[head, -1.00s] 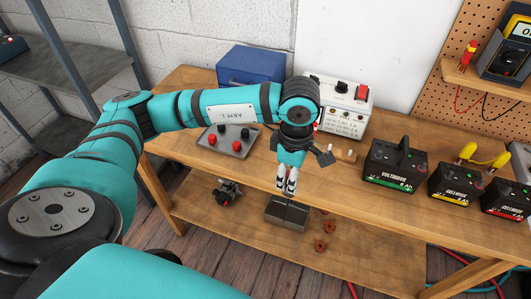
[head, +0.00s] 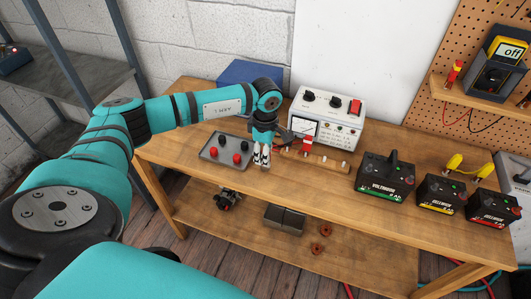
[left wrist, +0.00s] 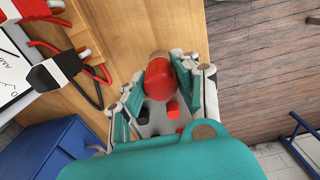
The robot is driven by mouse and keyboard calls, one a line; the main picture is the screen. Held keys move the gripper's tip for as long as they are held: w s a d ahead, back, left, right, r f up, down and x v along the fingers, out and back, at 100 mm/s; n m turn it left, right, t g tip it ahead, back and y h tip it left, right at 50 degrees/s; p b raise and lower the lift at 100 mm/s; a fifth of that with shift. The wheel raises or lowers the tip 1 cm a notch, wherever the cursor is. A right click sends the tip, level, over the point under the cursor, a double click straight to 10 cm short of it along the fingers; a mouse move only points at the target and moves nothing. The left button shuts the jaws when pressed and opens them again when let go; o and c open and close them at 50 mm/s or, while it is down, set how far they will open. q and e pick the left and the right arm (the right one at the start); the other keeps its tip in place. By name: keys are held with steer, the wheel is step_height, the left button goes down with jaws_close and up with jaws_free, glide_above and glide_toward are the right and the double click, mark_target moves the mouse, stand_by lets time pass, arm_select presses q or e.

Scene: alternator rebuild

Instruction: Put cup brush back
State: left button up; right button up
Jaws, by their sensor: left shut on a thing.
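My left gripper (head: 262,158) is pointed down over the bench, just right of the grey tray (head: 228,150). Its fingers, seen close in the left wrist view (left wrist: 158,100), are shut on a red cylindrical piece with a paler, tan end, which I take to be the cup brush (left wrist: 159,78). In the head view the fingers hide most of it. Red and black round pieces stand on the tray; some show behind the fingers in the left wrist view. My right gripper is not in view.
A white power supply (head: 328,118) and a wooden strip with pegs (head: 318,160) stand to the right of the gripper. A blue box (head: 245,73) is behind. Batteries (head: 387,176) stand further right. The lower shelf holds a grey bin (head: 284,219). Bench front is clear.

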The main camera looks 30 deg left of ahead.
arm_select(q)
steer(key=shift+f, duration=0.65)
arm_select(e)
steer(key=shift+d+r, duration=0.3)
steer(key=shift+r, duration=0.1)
arm_select(q)
steer(key=shift+f, duration=0.1)
steer(key=shift+f, duration=0.15)
steer(key=o, duration=1)
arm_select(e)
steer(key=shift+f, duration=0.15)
